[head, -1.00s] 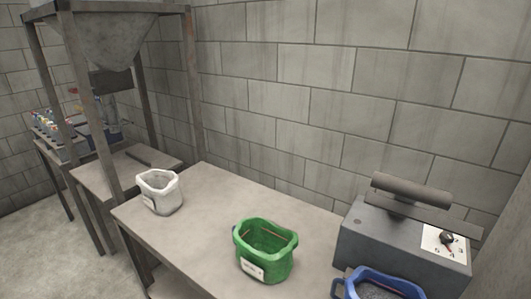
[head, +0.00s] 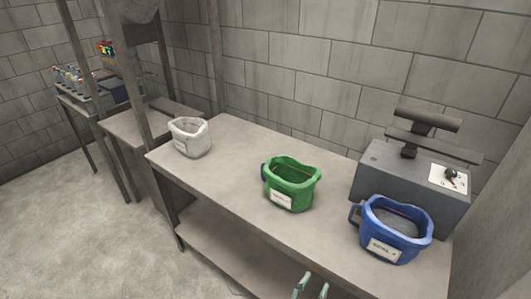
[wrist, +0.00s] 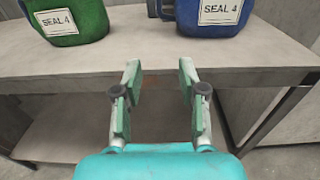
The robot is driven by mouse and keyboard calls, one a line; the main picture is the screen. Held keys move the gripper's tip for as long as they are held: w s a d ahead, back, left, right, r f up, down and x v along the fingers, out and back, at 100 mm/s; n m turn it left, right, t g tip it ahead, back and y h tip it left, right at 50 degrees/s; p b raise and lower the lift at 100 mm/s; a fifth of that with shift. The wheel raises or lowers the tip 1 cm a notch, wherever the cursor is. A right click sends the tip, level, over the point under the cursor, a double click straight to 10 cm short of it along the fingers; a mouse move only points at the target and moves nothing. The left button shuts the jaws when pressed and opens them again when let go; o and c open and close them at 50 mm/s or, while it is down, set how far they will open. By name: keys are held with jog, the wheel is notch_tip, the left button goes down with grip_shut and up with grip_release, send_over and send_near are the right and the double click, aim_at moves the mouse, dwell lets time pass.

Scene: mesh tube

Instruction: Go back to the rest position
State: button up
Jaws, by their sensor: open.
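My gripper (wrist: 160,95) is open and empty in the wrist view, its two green-padded fingers apart in front of the table's front edge. In the head view the fingertips of my gripper (head: 311,287) show at the bottom edge, in front of the table (head: 232,148). No object is between the fingers. The rest of the arm is out of the head view.
On the table stand a white bin (head: 190,140), a green bin (head: 290,185) and a blue bin (head: 396,232) with grey contents. A grey sealing machine (head: 412,180) stands behind the blue bin. A block wall (head: 300,60) closes the back. Floor (head: 80,225) is clear at left.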

jog(key=s+d+f+m+g+y, duration=0.1)
jog(key=s+d+f+m+y, duration=0.2)
jog(key=s+d+f+y, duration=0.35)
jog(key=s+f+m+g+y, duration=0.1)
jog(key=s+f+m, duration=0.25)
jog(key=s, duration=0.25)
jog(key=s+f+m+y, duration=0.1)
jog(key=s+f+m, duration=0.1)
jog(key=s+m, duration=0.25)
jog(key=s+r+m+t+y, duration=0.1)
jog(key=s+r+m+t, duration=0.1)
jog(key=s+r+m, duration=1.3)
jog(key=s+m, duration=0.1)
jog(key=m, duration=0.1)
jog(key=shift+m+t, duration=0.3)
jog(key=shift+m, duration=0.1)
